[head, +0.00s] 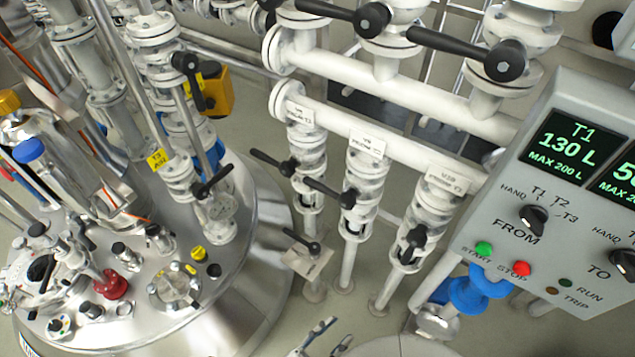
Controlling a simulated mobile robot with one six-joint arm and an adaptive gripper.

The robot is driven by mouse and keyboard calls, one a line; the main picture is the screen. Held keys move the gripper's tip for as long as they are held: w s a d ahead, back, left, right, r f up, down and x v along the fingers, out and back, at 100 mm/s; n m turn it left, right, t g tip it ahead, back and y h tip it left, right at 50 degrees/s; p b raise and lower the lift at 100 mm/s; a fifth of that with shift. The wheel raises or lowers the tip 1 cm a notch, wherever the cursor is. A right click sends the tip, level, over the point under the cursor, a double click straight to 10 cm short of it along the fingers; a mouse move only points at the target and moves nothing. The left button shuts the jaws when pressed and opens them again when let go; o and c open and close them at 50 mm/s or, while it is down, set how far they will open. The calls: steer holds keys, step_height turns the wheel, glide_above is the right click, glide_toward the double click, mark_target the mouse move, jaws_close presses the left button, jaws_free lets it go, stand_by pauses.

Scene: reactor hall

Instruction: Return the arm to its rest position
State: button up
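What looks like my gripper (318,338) shows at the bottom edge, a little left of the middle. Only pale finger parts with dark details are in view, cut off by the frame. I cannot tell whether it is open or shut. No held object can be made out. It appears over the floor, below the row of valve pipes. Most of my arm is out of view, so its full pose is hidden.
A steel reactor vessel (225,318) with fittings stands at the left. White valve pipes (352,225) with black handles fill the middle. A control panel (500,200) reading T1 130 L stands at the right, above a blue pump (475,290). Grey floor (350,318) shows between.

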steer(key=w+a+r+m+g+y, duration=0.1)
steer(key=w+r+m+g+y, duration=0.25)
steer(key=r+m+g, duration=0.6)
steer(key=w+r+m+g+y, duration=0.2)
steer(key=w+r+m+g, duration=0.4)
steer(key=r, duration=0.6)
steer(key=s+d+r+m+t+y, duration=0.3)
steer(key=d+r+m+y, duration=0.2)
steer(key=r, duration=0.5)
steer(key=s+d+r+m+t+y, duration=0.3)
steer(key=d+r+m+y, duration=0.2)
steer(key=r, duration=0.4)
steer(key=shift+s+d+r+y, duration=0.25)
steer(key=shift+d+r+y, duration=0.1)
steer(key=shift+d+y, duration=0.45)
steer(key=shift+d, duration=0.1)
